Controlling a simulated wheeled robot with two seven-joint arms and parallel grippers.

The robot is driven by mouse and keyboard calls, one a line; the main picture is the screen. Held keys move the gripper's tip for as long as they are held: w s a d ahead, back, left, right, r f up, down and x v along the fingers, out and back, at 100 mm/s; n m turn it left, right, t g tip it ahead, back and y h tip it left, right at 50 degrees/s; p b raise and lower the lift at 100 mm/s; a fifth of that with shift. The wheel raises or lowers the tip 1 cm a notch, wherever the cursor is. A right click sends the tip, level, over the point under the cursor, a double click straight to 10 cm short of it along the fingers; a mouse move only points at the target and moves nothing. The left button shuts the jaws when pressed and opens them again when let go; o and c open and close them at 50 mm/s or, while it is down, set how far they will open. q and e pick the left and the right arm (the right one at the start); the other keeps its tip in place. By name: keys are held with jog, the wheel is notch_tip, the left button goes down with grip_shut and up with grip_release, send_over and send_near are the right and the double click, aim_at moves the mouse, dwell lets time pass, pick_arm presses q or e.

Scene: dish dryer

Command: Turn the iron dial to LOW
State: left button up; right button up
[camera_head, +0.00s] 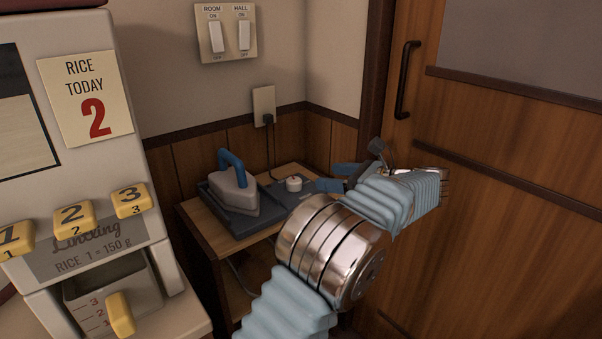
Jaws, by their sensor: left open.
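The iron (234,192), grey with a blue handle, rests on a dark blue base on a small wooden table. A small round white dial (293,184) with a reddish mark on top sits on the blue panel to the right of the iron. Its lettering is too small to read, so I cannot tell its setting. My left gripper (334,177) is open, with its blue fingers pointing left toward the dial. It appears just right of the dial with a gap, and nothing shows between the fingers. My arm hides the table's right part. My right gripper is out of view.
A rice dispenser (107,235) with yellow numbered buttons fills the left. Light switches (228,34) are above. A wooden door (500,200) stands close on the right.

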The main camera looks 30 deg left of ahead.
aim_at(299, 181)
pick_arm(q)
jog(key=w+a+f, duration=0.1)
jog(key=a+f, duration=0.1)
jog(key=a, duration=0.1)
jog(key=a+f+g+h, duration=0.1)
jog(key=a+f, duration=0.1)
jog(key=a, duration=0.2)
jog(key=w+a+f+h, duration=0.1)
jog(key=a, duration=0.3)
jog(key=shift+w+f+n, duration=0.3)
jog(key=shift+f, duration=0.1)
jog(key=shift+c, duration=0.3)
jog(key=c, duration=1)
